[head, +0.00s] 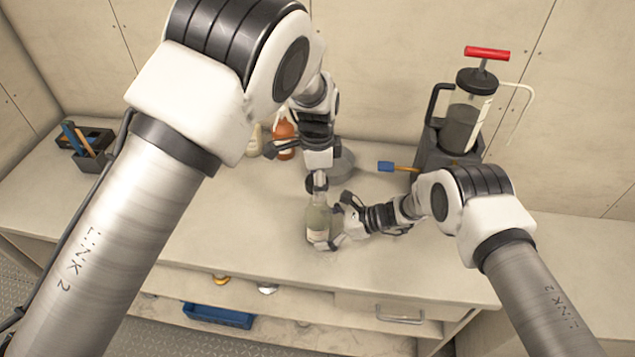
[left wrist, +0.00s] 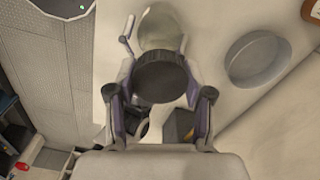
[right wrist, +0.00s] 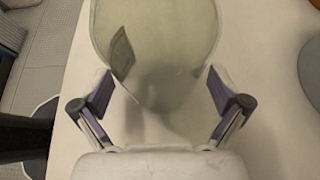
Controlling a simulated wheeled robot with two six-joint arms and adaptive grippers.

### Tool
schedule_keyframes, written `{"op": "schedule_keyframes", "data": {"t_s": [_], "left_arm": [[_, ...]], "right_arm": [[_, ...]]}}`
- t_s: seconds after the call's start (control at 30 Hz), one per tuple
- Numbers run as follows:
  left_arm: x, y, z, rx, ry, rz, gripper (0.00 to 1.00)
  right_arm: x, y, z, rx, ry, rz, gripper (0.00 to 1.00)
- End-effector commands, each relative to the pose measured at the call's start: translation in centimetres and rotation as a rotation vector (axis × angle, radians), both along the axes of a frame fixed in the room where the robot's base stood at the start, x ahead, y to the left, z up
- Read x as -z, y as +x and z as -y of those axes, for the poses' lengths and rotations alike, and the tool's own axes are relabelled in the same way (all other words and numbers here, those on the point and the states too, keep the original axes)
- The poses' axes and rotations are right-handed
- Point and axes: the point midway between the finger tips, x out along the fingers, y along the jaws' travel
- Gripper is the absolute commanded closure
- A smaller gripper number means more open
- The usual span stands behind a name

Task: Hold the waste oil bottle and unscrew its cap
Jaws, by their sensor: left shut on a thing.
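The waste oil bottle (head: 318,222) is pale, see-through and stands upright on the bench, with a label on its side. Its dark round cap (left wrist: 160,77) is between the fingers of my left gripper (head: 317,181), which is shut on it from above. I cannot tell whether the cap is still seated on the neck. My right gripper (head: 338,222) is low at the bottle's right side. In the right wrist view its fingers are apart, one on each side of the bottle (right wrist: 155,40); contact is unclear.
A grey round dish (left wrist: 258,60) lies near the bottle. An orange bottle (head: 285,137) stands behind. A pump canister with a red handle (head: 487,53) stands back right, near a blue-tipped tool (head: 386,166). A tool holder (head: 90,160) is far left. The bench front (head: 260,240) is clear.

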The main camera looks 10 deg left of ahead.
Motion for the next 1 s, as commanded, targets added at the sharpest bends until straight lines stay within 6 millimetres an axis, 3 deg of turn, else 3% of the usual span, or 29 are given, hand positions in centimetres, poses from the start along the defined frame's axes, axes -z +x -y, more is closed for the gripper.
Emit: {"op": "schedule_keyframes", "data": {"t_s": [0.37, 0.8, 1.0], "left_arm": [[-0.4, 0.0, 0.5, 0.014, 0.011, 0.011, 1.0], [-0.4, 0.0, 0.5, 0.014, 0.011, 0.011, 1.0], [-0.4, 0.0, 0.5, 0.014, 0.011, 0.011, 1.0]], "right_arm": [[-0.4, 0.1, 0.7, 0.001, 0.0, 0.0, 0.0], [-5.0, 0.1, 9.0, 0.004, 0.001, 0.001, 0.0], [-2.6, -2.1, 12.5, -0.093, -0.19, 0.069, 0.0]]}}
